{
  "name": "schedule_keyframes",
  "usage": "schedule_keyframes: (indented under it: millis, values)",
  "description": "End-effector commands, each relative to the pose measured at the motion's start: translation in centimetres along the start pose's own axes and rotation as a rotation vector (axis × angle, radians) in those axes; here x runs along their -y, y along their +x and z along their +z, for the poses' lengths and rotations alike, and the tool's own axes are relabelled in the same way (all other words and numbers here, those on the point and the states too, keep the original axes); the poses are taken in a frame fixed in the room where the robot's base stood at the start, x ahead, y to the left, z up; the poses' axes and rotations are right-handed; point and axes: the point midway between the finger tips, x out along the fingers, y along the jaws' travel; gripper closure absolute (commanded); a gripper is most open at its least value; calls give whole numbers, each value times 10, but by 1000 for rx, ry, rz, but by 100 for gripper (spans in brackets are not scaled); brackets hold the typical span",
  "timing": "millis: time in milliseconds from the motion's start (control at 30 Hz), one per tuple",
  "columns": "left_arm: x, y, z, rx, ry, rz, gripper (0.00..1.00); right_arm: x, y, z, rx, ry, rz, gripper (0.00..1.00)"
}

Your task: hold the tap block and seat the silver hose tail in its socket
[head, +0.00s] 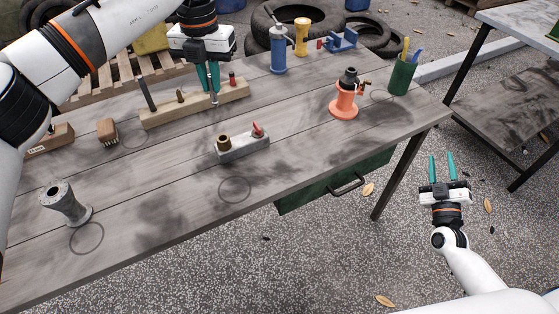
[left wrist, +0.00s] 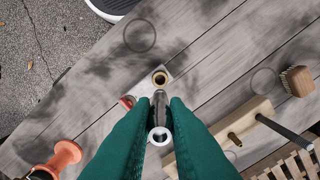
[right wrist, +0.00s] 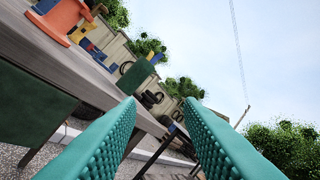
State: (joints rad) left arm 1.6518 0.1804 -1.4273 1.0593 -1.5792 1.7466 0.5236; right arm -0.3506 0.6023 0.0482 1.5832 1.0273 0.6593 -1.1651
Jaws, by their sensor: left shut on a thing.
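The tap block (head: 245,150) is a grey block on the bench, with a brass socket (head: 224,143) and a red tap (head: 257,130). It also shows in the left wrist view (left wrist: 143,88), where the open socket (left wrist: 160,78) lies just beyond my fingertips. My left gripper (head: 209,86) is shut on the silver hose tail (left wrist: 160,118), held above the bench near the wooden rack, behind and apart from the block. My right gripper (head: 442,168) is open and empty, off the bench's right end; nothing holds the block.
The wooden rack (head: 160,117) bears several fittings. A grey spool (head: 66,204) and a brush (head: 107,131) stand left. An orange stand (head: 344,106), green cup (head: 401,76) and blue bottle (head: 278,50) stand right and behind. The bench front around the block is clear.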

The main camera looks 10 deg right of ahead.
Motion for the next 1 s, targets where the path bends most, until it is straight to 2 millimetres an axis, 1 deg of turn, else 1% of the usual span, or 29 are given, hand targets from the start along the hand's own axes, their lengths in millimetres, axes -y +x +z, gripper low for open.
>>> schedule_keyframes:
  millis: [33, 67, 100, 167, 200, 267, 300, 367, 400, 467, 500, 600, 700, 800, 900, 1000]
  values:
    - [0, 0, 0, 0, 0, 0, 100, 5, 10, 32, 63, 32, -25, 66]
    - [0, 0, 0, 0, 0, 0, 100, 2, 12, 50, 95, 64, -22, 66]
    - [0, 0, 0, 0, 0, 0, 100, -12, 12, 71, 129, 116, 7, 66]
    - [0, 0, 0, 0, 0, 0, 100, -37, 10, 97, 167, 197, 71, 66]
    - [0, 0, 0, 0, 0, 0, 100, -55, 6, 112, 183, 249, 122, 66]
    - [0, 0, 0, 0, 0, 0, 100, -84, 1, 135, 197, 326, 200, 66]
    - [0, 0, 0, 0, 0, 0, 100, -103, -3, 149, 200, 375, 255, 66]
    - [0, 0, 0, 0, 0, 0, 100, -132, -11, 170, 195, 445, 336, 66]
    - [0, 0, 0, 0, 0, 0, 100, -151, -16, 184, 186, 491, 390, 66]
    - [0, 0, 0, 0, 0, 0, 100, -178, -23, 206, 164, 557, 465, 66]
    - [0, 0, 0, 0, 0, 0, 100, -194, -28, 221, 144, 597, 511, 66]
    - [0, 0, 0, 0, 0, 0, 100, -227, -37, 253, 88, 682, 599, 66]
    - [0, 0, 0, 0, 0, 0, 100, -248, -43, 278, 35, 745, 649, 66]
    - [0, 0, 0, 0, 0, 0, 100, -260, -46, 295, -9, 786, 673, 66]
    - [0, 0, 0, 0, 0, 0, 100, -266, -47, 303, -35, 808, 682, 66]
    - [0, 0, 0, 0, 0, 0, 100, -270, -44, 308, -44, 816, 685, 66]
